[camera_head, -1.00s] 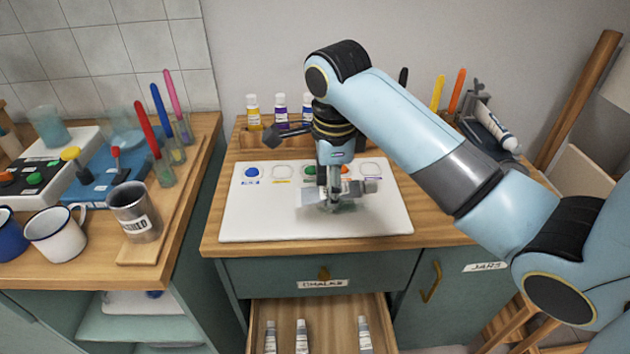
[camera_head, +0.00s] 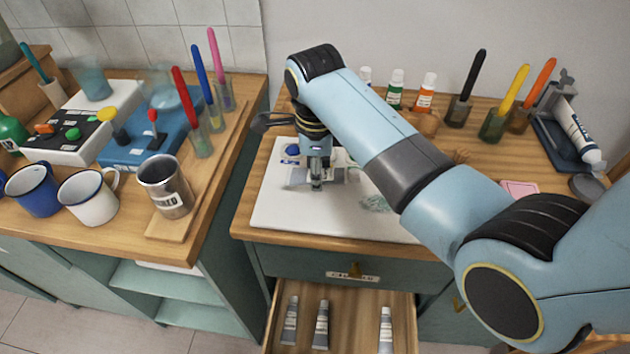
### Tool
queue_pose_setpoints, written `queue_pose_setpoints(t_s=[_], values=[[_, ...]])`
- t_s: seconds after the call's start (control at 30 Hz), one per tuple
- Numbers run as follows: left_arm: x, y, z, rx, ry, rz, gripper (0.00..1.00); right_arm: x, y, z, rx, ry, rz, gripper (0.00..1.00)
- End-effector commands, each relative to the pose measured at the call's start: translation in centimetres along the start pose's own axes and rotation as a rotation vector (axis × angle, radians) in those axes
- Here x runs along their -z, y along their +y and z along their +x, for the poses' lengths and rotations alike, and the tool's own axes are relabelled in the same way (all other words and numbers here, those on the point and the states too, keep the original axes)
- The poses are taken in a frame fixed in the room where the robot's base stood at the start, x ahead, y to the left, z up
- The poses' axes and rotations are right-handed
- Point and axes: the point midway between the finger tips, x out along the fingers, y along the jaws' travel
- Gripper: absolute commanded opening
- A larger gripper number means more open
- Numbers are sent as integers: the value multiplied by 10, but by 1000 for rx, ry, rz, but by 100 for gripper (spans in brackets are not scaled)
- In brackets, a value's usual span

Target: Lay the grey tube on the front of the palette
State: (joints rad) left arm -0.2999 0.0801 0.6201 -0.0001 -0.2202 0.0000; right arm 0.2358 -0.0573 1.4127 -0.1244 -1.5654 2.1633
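The white palette (camera_head: 285,212) lies on the right cabinet's wooden top, with paint wells along its back; the blue one (camera_head: 292,150) shows. My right gripper (camera_head: 316,184) points down over the palette's left part. It seems shut on a grey tube (camera_head: 298,178), held crosswise, with pale grey ends showing on either side of the fingers. The fingers hide its middle, and I cannot tell whether it touches the palette. A grey-green smear or patch (camera_head: 376,203) shows right of the gripper on the palette. My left gripper is not in view.
Below, an open drawer (camera_head: 352,301) holds three grey-and-white tubes. Paint bottles (camera_head: 396,88) and brush jars stand behind the palette. On the left counter are a metal cup (camera_head: 165,185), enamel mugs (camera_head: 90,197) and brush glasses. The palette's front strip is clear.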

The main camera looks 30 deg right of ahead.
Motion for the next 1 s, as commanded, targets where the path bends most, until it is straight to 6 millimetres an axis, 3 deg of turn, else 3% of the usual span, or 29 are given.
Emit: queue_pose_setpoints(t_s=[0.17,0.4,0.77,0.8,1.0], values=[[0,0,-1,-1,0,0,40,-9,2,11,-1,1,0,6],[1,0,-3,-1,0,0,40,-9,6,43,-1,1,-1,6],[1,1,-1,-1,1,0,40,-9,6,48,1,0,0,6],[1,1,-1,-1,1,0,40,-9,6,48,0,0,0,41],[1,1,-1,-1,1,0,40,-9,6,48,0,0,0,63]])
